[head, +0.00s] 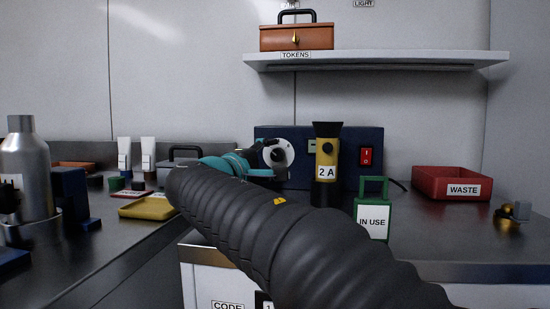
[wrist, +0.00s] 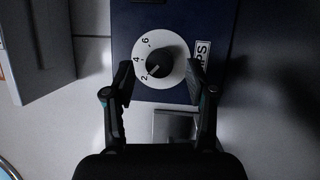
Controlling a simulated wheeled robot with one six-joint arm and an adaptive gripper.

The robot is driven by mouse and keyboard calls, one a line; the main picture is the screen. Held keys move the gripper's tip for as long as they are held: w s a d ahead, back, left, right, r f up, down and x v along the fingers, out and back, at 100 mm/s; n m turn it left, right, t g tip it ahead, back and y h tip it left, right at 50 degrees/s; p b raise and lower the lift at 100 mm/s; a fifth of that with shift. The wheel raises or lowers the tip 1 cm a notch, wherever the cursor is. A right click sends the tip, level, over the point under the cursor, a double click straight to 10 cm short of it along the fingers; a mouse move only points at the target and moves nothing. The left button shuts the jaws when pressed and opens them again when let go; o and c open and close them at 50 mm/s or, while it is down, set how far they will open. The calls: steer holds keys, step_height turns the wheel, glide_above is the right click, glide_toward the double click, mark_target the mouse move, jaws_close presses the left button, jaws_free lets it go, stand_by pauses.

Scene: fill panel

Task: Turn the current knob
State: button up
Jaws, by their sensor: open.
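The current knob (wrist: 157,62) is a dark round knob on a white dial marked 2, 4 and 6, with "PS" letters of a label beside it. Its pointer line lies between 2 and 4. The dial (head: 284,148) is on the dark blue power supply (head: 345,148), partly hidden by my gripper in the head view. My gripper (wrist: 159,76) is open, with one finger on each side of the dial in the wrist view. I cannot tell whether the fingers touch the knob. My gripper (head: 268,152) also shows at the dial in the head view.
A yellow and black flashlight (head: 327,160) labelled "2 A" and a green "IN USE" tag (head: 373,215) stand right of the dial. A red switch (head: 366,157) is on the panel. A red "WASTE" tray (head: 450,184) sits at right. A shelf (head: 375,60) hangs above.

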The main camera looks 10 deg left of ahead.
steer(key=v, duration=1)
steer(key=shift+s, duration=0.3)
